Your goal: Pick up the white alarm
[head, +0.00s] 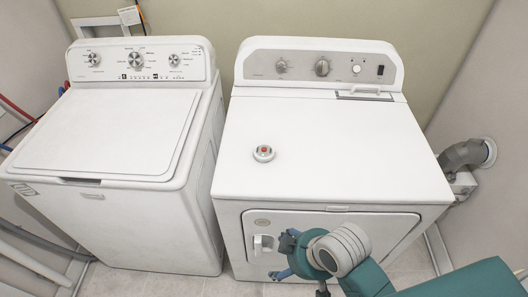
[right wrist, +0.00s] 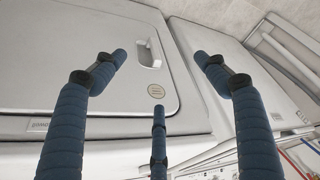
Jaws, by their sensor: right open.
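The white alarm (head: 263,153) is a small round white device with a red centre. It lies on the flat top of the right-hand machine, left of the middle, in the head view. My right gripper (head: 283,258) is low in front of that machine's door, below the level of the top and apart from the alarm. In the right wrist view its blue fingers (right wrist: 160,72) are spread with nothing between them, facing the door. The alarm does not show in the right wrist view. My left gripper is in neither view.
The alarm's machine (head: 340,175) has a raised control panel (head: 319,66) at its back and an otherwise mostly clear top. A white washer (head: 105,135) stands to its left across a narrow gap. A grey vent pipe (head: 464,155) juts from the right wall. The door handle recess (head: 264,242) is near my right gripper.

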